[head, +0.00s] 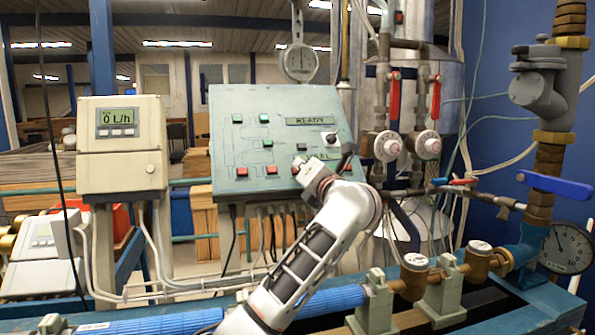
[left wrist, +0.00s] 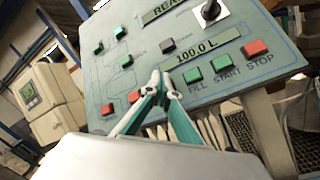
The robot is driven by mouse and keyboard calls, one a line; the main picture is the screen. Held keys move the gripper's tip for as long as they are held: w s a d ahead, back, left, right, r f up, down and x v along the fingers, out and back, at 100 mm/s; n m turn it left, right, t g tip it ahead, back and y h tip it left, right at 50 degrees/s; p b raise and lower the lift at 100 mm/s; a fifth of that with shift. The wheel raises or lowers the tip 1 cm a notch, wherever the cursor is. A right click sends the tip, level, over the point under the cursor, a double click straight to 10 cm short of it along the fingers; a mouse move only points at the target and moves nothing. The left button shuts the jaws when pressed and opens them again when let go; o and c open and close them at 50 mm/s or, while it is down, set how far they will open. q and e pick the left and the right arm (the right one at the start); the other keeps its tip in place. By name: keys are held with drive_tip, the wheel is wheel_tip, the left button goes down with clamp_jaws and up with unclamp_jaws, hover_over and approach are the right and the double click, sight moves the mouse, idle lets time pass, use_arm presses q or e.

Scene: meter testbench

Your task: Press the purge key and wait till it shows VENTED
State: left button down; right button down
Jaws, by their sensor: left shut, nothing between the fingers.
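The grey-green control panel (head: 222,150) stands upright and slightly tilted in the head view, with a display reading READY (head: 310,121). It also fills much of the left wrist view (left wrist: 140,62), where a dark grey key (left wrist: 167,45) sits above a second display reading 100.0 L (left wrist: 203,56). I cannot read a purge label on any key. My left gripper (head: 303,168) is in front of the panel's lower right part. In the left wrist view its fingertips (left wrist: 161,76) meet, empty, below the grey key and left of the green FILL key (left wrist: 192,75); contact cannot be told. My right gripper is out of view.
Beside FILL are the green START key (left wrist: 220,66) and red STOP key (left wrist: 256,47). A black knob (head: 330,137) sits at the panel's right. A meter reading 0 L/h (head: 117,122) stands left. Pipes with red-handled valves (head: 394,97) rise right of the panel.

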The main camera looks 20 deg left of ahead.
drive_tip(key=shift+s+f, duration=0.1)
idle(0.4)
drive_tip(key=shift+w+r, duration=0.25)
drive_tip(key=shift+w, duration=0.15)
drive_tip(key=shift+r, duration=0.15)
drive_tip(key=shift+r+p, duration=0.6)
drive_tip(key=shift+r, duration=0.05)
